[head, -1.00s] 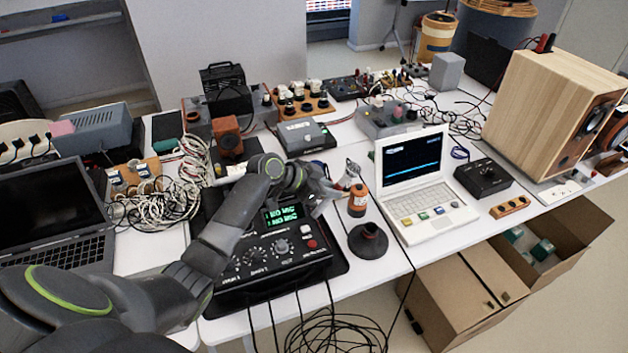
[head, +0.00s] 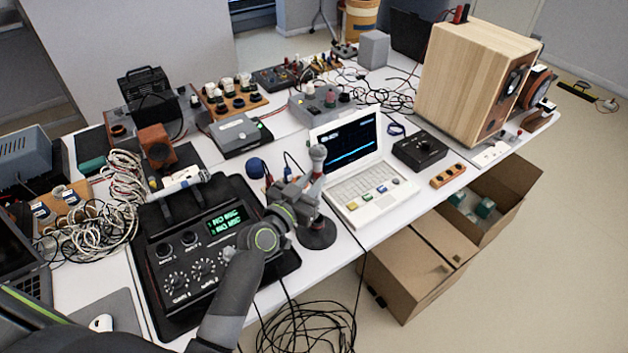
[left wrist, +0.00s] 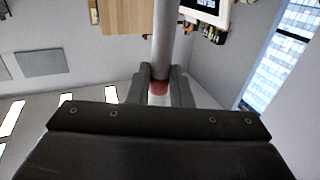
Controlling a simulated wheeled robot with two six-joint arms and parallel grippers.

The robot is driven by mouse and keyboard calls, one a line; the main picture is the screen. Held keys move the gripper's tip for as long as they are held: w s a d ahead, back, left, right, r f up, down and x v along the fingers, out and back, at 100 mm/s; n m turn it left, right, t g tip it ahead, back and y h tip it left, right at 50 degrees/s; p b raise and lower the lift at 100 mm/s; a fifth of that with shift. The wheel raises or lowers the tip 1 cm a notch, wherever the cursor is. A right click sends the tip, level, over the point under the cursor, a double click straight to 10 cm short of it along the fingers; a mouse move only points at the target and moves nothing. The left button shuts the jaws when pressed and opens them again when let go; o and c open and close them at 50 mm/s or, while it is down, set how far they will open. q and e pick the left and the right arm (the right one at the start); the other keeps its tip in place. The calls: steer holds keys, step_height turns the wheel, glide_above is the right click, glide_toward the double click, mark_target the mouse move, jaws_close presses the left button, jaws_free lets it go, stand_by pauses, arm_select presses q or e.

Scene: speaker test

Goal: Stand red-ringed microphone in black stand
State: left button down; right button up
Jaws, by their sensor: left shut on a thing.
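The microphone (head: 317,158) is grey and looks upright in the head view, with its rounded head on top. My left gripper (head: 308,192) is shut on its body. In the left wrist view the grey shaft (left wrist: 163,38) rises from between the jaws (left wrist: 158,82), with the red ring (left wrist: 158,88) beside them. The black stand (head: 318,237) has a round base on the table, directly below the gripper. The microphone's lower end lines up with the stand's top; I cannot tell whether it is inside. My right gripper is not in view.
A black mixer (head: 190,260) with a green "NO MIC" display lies left of the stand. A white laptop (head: 370,195) is close on the right. A blue ball-headed item (head: 256,168) is behind the gripper. Black cables (head: 310,325) hang off the table's front edge.

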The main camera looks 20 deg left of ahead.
arm_select(q)
steer(key=shift+f+b, duration=2.85)
steer(key=shift+f, duration=0.7)
step_height(320, 180, down, 4)
steer(key=b, duration=0.4)
steer(key=shift+r+b, duration=0.1)
steer(key=shift+b, duration=0.3)
steer(key=shift+f+b, duration=0.35)
steer(key=c, duration=1.2)
jaws_free()
steer(key=shift+c, duration=0.2)
steer(key=shift+s+r, duration=0.1)
